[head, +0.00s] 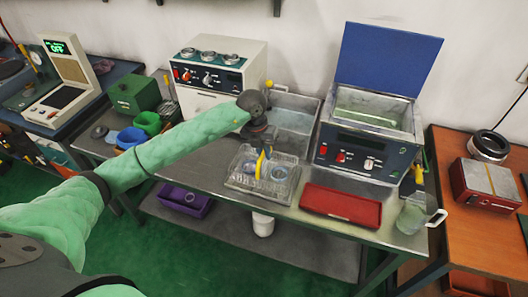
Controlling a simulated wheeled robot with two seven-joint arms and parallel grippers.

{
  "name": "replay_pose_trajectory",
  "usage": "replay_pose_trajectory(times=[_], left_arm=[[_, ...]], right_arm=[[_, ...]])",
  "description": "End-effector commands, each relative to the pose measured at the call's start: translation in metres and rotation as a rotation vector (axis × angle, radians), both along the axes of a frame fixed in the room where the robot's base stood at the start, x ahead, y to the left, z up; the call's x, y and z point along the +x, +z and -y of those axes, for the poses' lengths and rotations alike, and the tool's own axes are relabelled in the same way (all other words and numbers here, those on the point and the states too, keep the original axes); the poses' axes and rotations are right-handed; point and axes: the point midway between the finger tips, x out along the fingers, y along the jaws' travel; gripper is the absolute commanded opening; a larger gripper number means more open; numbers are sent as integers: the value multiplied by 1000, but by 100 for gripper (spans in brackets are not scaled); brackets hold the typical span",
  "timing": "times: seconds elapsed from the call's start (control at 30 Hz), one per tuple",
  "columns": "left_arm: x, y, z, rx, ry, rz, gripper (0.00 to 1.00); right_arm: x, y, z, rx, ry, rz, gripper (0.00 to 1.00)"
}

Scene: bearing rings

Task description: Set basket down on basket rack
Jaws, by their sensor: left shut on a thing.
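I cannot tell whether the basket's underside touches anything. I cannot make out a separate basket rack; it may be hidden under the basket. My right gripper is not in view.
A red tray (340,206) lies right of the basket. A water-filled basin (290,118) and a blue bath with its lid open (365,150) stand behind. A glass jug (411,217) stands at the bench's right corner. Blue and green bowls (147,123) are at left.

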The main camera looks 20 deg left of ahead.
Motion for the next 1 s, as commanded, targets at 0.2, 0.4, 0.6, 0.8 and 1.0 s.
replay_pose_trajectory(times=[0.2,0.4,0.6,0.8,1.0], left_arm=[[0,-2,0,0,-1,2,0],[0,-3,0,0,-1,2,0],[0,-2,0,-1,0,1,0],[0,-3,0,0,0,1,38],[-1,-4,0,0,0,-1,38]], right_arm=[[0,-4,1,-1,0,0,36],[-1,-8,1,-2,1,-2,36],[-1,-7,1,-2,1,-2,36],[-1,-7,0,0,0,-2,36],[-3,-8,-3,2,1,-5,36]])
